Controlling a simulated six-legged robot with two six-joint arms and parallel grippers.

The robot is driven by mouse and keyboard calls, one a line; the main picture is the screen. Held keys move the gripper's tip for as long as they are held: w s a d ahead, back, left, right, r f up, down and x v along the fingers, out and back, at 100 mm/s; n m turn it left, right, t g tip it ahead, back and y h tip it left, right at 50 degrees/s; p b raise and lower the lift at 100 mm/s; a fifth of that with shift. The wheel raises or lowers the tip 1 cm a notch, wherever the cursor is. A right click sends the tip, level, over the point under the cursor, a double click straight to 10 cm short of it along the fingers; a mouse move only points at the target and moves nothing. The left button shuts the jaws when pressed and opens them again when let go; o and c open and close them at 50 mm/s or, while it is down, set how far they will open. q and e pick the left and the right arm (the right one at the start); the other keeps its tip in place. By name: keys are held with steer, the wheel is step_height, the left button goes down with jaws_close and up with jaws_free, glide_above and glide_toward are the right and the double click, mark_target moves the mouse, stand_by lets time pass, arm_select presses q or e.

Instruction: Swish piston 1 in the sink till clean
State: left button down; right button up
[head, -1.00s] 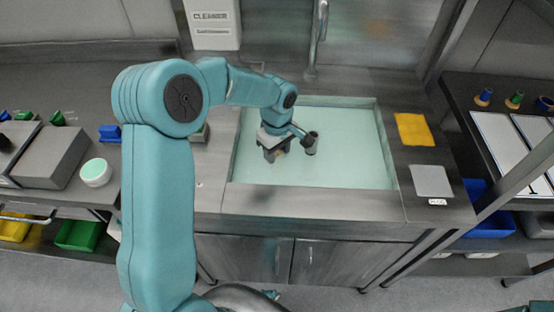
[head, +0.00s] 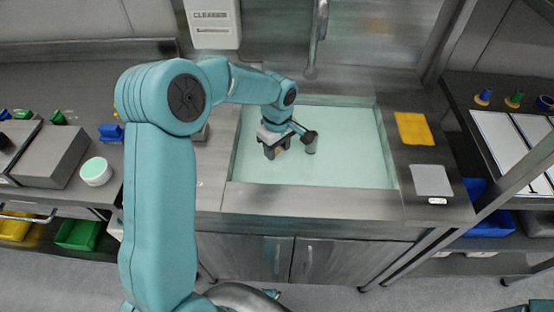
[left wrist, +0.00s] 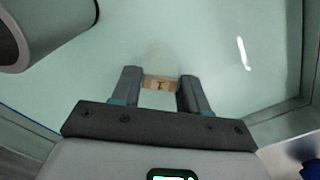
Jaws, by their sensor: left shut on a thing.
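The sink (head: 387,160) is a wide steel basin filled with pale green liquid. My left gripper (head: 277,152) is over the left half of the basin, low near the liquid, pointing down. In the left wrist view my left gripper (left wrist: 160,88) is shut on piston 1 (left wrist: 160,84). Between the fingers a tan piece with a dark mark like a 1 shows. The rest of the piston is faint against the liquid, so I cannot tell how deep it sits or whether it is dirty. My right gripper is not in view.
A yellow cloth (head: 414,129) and a grey pad (head: 431,180) lie on the right counter. A white tub (head: 96,171) stands on the left counter. The basin's right half is clear.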

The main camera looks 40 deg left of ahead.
mark_target(277, 150)
arm_select(q)
steer(key=shift+s+d, duration=0.25)
steer(key=shift+s, duration=0.2)
steer(key=shift+w+a+p, duration=0.15)
steer(key=shift+w+a, duration=0.2)
steer(key=shift+w, duration=0.2)
steer(key=shift+w+a+p, duration=0.15)
steer(key=shift+w+a, duration=0.15)
steer(key=shift+w, duration=0.2)
steer(key=shift+s+d+b, duration=0.25)
steer(key=shift+s+b, duration=0.1)
steer(key=shift+s, duration=0.05)
steer(key=shift+s+d+b, duration=0.35)
steer(key=shift+s+d, duration=0.05)
steer(key=shift+s, duration=0.25)
steer(key=shift+w+a, duration=0.1)
steer(key=shift+w, duration=0.1)
steer(key=shift+w+a+r, duration=0.1)
steer(key=shift+w+a, duration=0.1)
steer(key=shift+w, duration=0.15)
step_height(277, 150, up, 13)
steer(key=p, duration=0.9)
